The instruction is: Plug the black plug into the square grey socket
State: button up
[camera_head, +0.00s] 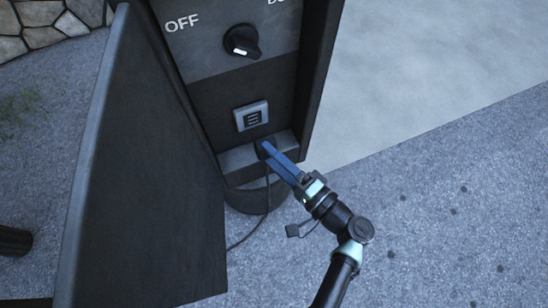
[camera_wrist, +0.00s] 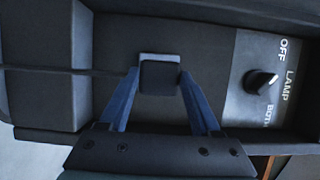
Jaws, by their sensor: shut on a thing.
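The square grey socket (camera_head: 252,116) is on the dark panel of the cabinet, below the knob. My gripper (camera_head: 266,148) is just below the socket in the head view, its blue fingers pointing up and left. It is shut on the black plug (camera_wrist: 160,78), which sits between the two fingertips in the wrist view. The plug hides most of the grey socket there; only a light edge (camera_wrist: 160,57) shows past it. In the head view the plug appears below the socket, apart from it. I cannot tell the gap in depth.
A black knob (camera_head: 242,41) sits above the socket, near the word OFF. The open cabinet door (camera_head: 145,170) stands to the left of my arm. A dark cable (camera_head: 268,193) hangs from the plug past a ledge to the ground. Open paving lies to the right.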

jog(key=shift+w+a+b, duration=0.25)
jog(key=shift+w+a, duration=0.05)
jog(key=shift+w, duration=0.5)
jog(key=shift+w+a+b, duration=0.2)
jog(key=shift+w+a, duration=0.05)
jog(key=shift+w, duration=0.6)
jog(key=shift+w+a+b, duration=0.25)
jog(key=shift+w+a, duration=0.05)
jog(key=shift+w, duration=0.5)
jog(key=shift+w+a+b, duration=0.15)
jog(key=shift+w+b, duration=0.35)
jog(key=shift+b, duration=0.1)
dwell(0.7)
jog(key=o, duration=1.3)
jog(key=shift+o, duration=0.2)
jog(key=p+v, duration=0.1)
jog(key=v, duration=1.2)
jog(key=shift+p, duration=0.3)
